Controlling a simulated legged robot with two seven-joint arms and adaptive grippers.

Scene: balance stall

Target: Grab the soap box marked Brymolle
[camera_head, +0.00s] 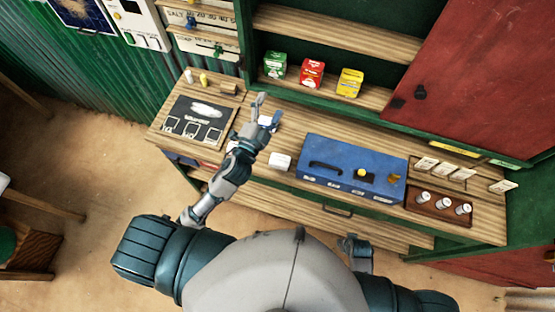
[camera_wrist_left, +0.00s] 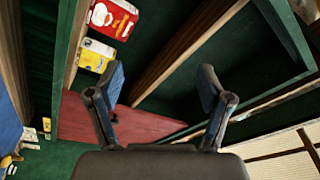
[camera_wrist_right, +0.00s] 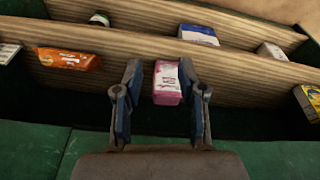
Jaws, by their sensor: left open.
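In the right wrist view a pink box (camera_wrist_right: 167,83), its print too small to read, lies between the fingertips of my right gripper (camera_wrist_right: 161,88). The fingers stand apart, with a gap to the box on the left. I cannot tell whether the right finger touches it. My left gripper (camera_head: 264,111) is open above the wooden counter. It also shows empty in the left wrist view (camera_wrist_left: 162,85). I cannot make out the name Brymolle on any pack. My right gripper is hidden in the head view.
An orange pack (camera_wrist_right: 68,60), a blue-and-white box (camera_wrist_right: 198,35) and a yellow box (camera_wrist_right: 309,101) are near the pink box among wooden boards. Green (camera_head: 275,65), red (camera_head: 312,73) and yellow (camera_head: 349,82) boxes stand on the shelf. A blue case (camera_head: 340,155) occupies the counter's middle.

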